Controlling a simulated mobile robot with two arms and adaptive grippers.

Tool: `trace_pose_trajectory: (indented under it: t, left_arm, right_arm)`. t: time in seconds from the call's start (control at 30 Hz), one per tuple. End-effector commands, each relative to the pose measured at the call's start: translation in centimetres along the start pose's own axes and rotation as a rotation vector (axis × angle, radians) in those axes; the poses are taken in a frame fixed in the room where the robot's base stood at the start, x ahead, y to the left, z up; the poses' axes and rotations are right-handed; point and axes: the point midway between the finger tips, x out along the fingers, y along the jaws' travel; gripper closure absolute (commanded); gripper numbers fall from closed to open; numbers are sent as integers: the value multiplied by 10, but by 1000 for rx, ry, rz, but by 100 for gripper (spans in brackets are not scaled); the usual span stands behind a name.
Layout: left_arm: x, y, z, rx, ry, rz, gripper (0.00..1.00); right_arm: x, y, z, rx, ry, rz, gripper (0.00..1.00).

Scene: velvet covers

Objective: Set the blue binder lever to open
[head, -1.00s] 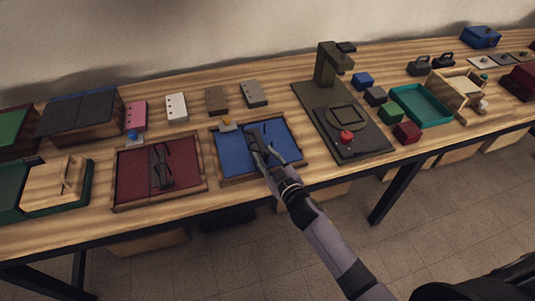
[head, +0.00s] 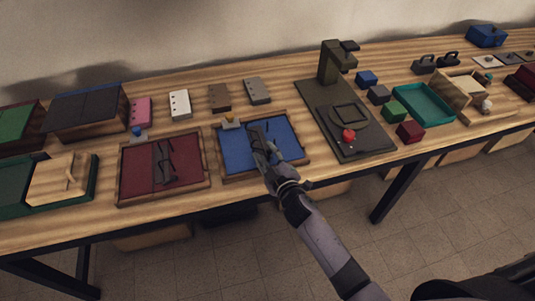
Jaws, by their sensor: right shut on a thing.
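The blue binder (head: 234,158) lies open-faced in a brown wooden frame at the middle of the table in the head view. My right gripper (head: 259,140) is over its middle, shut on what seems to be its dark lever mechanism, which the gripper mostly hides. The lever's exact position cannot be told. A red binder (head: 138,172) of the same kind lies to the left, with its dark lever mechanism (head: 163,164) in plain view. My left gripper is not in view.
A dark press-like stand (head: 340,70) with a red knob (head: 348,135) stands just right of the blue binder. Several small blocks and a teal tray (head: 425,104) are further right. Small upright-marked plates, one white (head: 180,105), lie behind the binders.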

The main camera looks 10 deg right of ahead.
Motion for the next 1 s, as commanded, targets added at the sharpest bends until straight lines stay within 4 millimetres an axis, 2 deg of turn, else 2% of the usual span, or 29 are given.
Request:
trace_pose_trajectory:
  t: [0.03,0.13,0.17,0.5,0.83,1.0]
  left_arm:
    - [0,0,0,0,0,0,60]
    - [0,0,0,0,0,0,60]
    - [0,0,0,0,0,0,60]
    - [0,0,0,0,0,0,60]
    - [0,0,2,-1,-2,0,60]
    - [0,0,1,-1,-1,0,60]
  right_arm:
    - [-1,-5,6,-6,-12,-7,95]
    - [-1,-5,5,-5,-11,-8,95]
    - [-1,-5,5,-5,-11,-9,66]
    - [-2,-6,4,0,-9,-9,43]
    - [-4,-7,4,2,-9,-12,43]
    - [-22,-7,5,2,-9,-12,43]
